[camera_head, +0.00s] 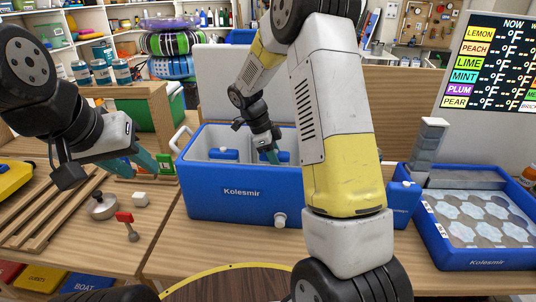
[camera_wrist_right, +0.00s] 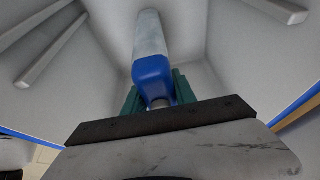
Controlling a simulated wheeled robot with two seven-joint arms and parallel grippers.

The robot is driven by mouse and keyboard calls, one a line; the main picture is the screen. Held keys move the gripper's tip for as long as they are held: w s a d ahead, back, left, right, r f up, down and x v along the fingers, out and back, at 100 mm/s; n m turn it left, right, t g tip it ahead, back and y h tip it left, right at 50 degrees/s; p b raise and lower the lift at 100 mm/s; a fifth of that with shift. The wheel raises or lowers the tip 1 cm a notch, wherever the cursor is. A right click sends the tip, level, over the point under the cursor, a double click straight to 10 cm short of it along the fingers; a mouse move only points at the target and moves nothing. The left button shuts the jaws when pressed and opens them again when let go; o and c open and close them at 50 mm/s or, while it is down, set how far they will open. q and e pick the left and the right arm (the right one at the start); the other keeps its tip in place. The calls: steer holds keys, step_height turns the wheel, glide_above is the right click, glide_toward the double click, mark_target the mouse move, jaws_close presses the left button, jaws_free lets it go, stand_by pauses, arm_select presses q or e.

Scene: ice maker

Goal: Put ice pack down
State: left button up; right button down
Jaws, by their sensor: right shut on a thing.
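The blue Kolesmir cooler (camera_head: 240,206) stands open on the counter, with its white lid raised behind it. My right gripper (camera_head: 271,155) reaches down into it. In the right wrist view its green fingers (camera_wrist_right: 157,95) are shut on an ice pack, with a blue end (camera_wrist_right: 153,70) and a pale grey body (camera_wrist_right: 149,35), inside the white-walled cooler. I cannot tell whether the pack touches the cooler floor. Another blue-topped piece (camera_head: 223,154) shows inside the cooler at left. My left gripper (camera_head: 140,163) hangs to the left of the cooler, empty, with its teal fingers apart.
A blue tray (camera_head: 485,258) with pale hexagonal pieces sits at right, near a grey stack (camera_head: 428,150) and a blue block (camera_head: 404,198). A small pot (camera_head: 102,206), a white cube (camera_head: 140,199) and a red-topped tool (camera_head: 127,222) lie left. My right arm hides the cooler's right part.

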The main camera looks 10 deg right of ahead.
steer(key=shift+f, duration=0.1)
steer(key=c, duration=1)
jaws_free()
